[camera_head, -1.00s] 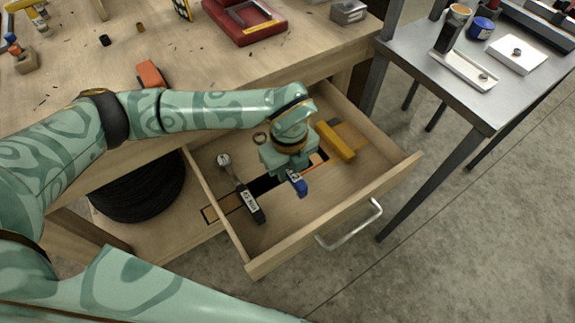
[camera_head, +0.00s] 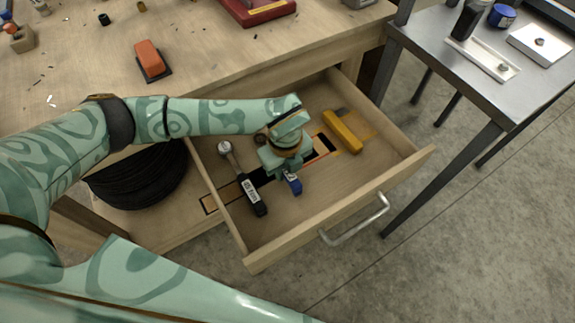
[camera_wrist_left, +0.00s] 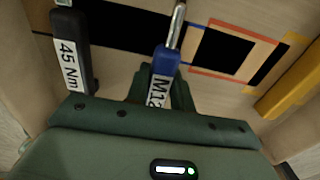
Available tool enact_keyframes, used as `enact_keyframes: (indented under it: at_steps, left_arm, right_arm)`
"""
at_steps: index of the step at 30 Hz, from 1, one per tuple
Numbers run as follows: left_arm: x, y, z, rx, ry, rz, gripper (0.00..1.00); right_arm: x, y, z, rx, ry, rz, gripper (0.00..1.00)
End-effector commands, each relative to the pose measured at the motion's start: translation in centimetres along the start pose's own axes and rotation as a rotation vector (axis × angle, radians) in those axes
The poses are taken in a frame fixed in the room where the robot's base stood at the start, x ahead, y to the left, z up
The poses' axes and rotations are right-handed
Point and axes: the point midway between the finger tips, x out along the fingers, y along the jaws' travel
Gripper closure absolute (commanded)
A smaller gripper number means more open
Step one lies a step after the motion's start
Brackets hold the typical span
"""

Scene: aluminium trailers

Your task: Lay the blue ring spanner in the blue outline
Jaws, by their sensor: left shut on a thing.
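My left gripper (camera_head: 290,174) is inside the open drawer (camera_head: 318,217), shut on the blue ring spanner (camera_head: 294,187). In the left wrist view the spanner's blue, labelled handle (camera_wrist_left: 165,64) is between the fingers, with its bright metal shaft running up out of the picture. The ring end is not seen. A blue edge (camera_wrist_left: 196,42) of an outline shows beside the shaft, at the border of a black recess area; the spanner and gripper hide part of it. I cannot tell whether the spanner touches the drawer floor. My right gripper is not in view.
A black torque wrench (camera_head: 251,192) marked 45 Nm lies left of the gripper. A yellow-handled tool (camera_head: 343,132) lies to the right. Red and orange outlines (camera_wrist_left: 236,76) border dark patches. Drawer walls surround the area; its front right floor is clear.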

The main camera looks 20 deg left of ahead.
Motion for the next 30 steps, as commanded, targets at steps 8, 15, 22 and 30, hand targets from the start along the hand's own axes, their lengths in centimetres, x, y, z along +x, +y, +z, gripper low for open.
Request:
enact_keyframes:
  at_steps: [8, 15, 22, 30]
  left_arm:
    - [0.3, 0.0, 0.1, 0.0, 0.0, -0.001, 1.0]
    - [0.3, 0.0, 0.1, 0.0, 0.0, -0.001, 0.51]
    - [0.3, 0.0, 0.1, 0.0, 0.0, 0.0, 0.51]
    - [-3.5, -0.1, 0.2, 0.001, -0.005, -0.006, 0.51]
  right_arm:
    - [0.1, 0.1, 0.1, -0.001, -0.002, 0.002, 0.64]
    - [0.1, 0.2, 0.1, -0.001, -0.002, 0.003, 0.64]
    - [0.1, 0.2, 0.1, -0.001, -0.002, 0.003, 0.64]
    - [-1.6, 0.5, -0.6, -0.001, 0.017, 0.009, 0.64]
